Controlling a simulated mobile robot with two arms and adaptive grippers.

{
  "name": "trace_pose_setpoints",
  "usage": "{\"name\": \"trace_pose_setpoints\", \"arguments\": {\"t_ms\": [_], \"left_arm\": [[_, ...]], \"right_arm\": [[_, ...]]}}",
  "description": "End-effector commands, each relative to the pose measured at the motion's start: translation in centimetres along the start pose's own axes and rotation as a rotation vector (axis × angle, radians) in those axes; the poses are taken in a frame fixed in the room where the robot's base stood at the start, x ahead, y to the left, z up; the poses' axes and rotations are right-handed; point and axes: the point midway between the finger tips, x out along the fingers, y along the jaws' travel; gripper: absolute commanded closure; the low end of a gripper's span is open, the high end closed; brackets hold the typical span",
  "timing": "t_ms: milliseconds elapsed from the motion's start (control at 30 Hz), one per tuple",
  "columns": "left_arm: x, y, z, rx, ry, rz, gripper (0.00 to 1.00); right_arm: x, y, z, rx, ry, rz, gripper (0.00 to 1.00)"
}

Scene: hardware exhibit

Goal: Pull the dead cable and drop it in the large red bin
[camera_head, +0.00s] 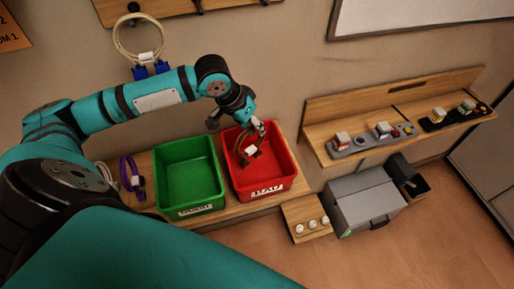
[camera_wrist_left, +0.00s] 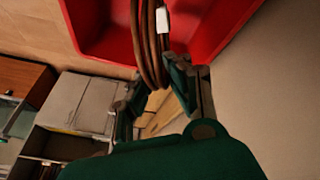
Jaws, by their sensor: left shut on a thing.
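A coiled reddish-brown cable (camera_head: 240,147) with a white tag hangs from my left gripper (camera_head: 257,130) over the large red bin (camera_head: 278,184). The bin has a white label on its front. In the left wrist view the coil (camera_wrist_left: 148,52) passes between the fingers of the gripper (camera_wrist_left: 160,92), with the red bin (camera_wrist_left: 225,30) behind it. The gripper is shut on the cable. In the head view the coil's lower part overlaps the bin's inside; its exact height there is hard to tell. My right gripper is out of view.
A green bin (camera_head: 188,176) stands left of the red one on a wooden bench. A purple cable (camera_head: 131,178) and a pale cable (camera_head: 105,174) lie left of it. A yellowish cable (camera_head: 124,40) hangs on the wall. A wooden shelf (camera_head: 330,118) and grey box (camera_head: 366,198) are at the right.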

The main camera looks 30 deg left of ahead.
Motion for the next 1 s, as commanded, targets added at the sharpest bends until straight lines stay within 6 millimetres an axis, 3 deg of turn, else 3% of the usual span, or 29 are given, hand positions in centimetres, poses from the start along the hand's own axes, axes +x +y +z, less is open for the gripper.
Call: {"name": "trace_pose_setpoints", "arguments": {"t_ms": [167,200,400,767,1000], "left_arm": [[-0.1,0.0,-0.1,0.0,0.001,0.0,1.0],[-0.1,0.0,-0.1,0.0,0.001,0.0,0.83],[-0.1,0.0,-0.1,0.0,0.001,0.0,0.58],[-0.7,0.0,-0.1,0.0,0.001,-0.002,0.58],[-5.0,-0.1,-0.1,0.001,0.004,-0.005,0.58]], "right_arm": [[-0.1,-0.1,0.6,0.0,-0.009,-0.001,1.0],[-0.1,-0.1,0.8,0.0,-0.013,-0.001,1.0],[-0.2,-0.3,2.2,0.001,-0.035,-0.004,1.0],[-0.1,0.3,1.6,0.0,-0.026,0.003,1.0],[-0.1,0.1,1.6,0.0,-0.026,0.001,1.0]]}}
